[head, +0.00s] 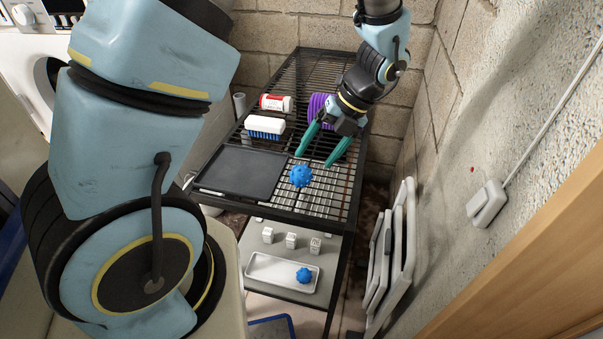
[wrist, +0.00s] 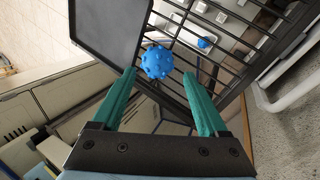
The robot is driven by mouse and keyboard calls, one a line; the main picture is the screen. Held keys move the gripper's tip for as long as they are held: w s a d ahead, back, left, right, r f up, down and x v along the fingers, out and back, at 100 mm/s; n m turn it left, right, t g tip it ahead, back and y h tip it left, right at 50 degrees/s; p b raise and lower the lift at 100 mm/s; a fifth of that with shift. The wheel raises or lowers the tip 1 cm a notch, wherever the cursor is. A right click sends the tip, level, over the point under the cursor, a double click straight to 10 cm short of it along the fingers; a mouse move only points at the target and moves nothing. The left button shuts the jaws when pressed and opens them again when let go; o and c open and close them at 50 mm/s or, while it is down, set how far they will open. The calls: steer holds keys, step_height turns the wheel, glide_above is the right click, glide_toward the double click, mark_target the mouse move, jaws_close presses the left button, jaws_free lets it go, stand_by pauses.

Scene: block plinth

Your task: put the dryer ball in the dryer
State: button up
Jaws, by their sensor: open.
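A blue knobbly dryer ball (head: 301,176) rests on the top wire shelf, just right of a dark tray. It shows in the wrist view (wrist: 157,62) at the fingertips. A second blue ball (head: 304,275) lies on the white tray on the lower shelf; it looks small in the wrist view (wrist: 203,43). My gripper (head: 313,161) is open, its teal fingers pointing down toward the upper ball. In the wrist view the ball appears between and just beyond the fingertips (wrist: 159,73); I cannot tell if they touch. A white machine (head: 18,60), perhaps the dryer, is largely hidden by my arm.
The top shelf holds the dark tray (head: 240,172), a blue-and-white brush (head: 265,126), a red-and-white container (head: 276,103) and a purple coil (head: 317,106). Several small white blocks (head: 291,240) stand below by the white tray (head: 262,270). White folded panels (head: 398,245) lean at the right wall.

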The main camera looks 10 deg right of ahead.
mark_target(306, 169)
steer(key=x, duration=0.1)
steer(key=p+x, duration=0.1)
steer(key=x, duration=0.2)
steer(key=shift+s+a+f+p, duration=0.1)
steer(key=shift+s+a+p, duration=0.15)
steer(key=shift+a+p, duration=0.05)
steer(key=shift+w+a+f, duration=0.1)
steer(key=shift+a+f, duration=0.05)
steer(key=shift+f, duration=0.25)
steer(key=shift+r, duration=0.1)
jaws_close()
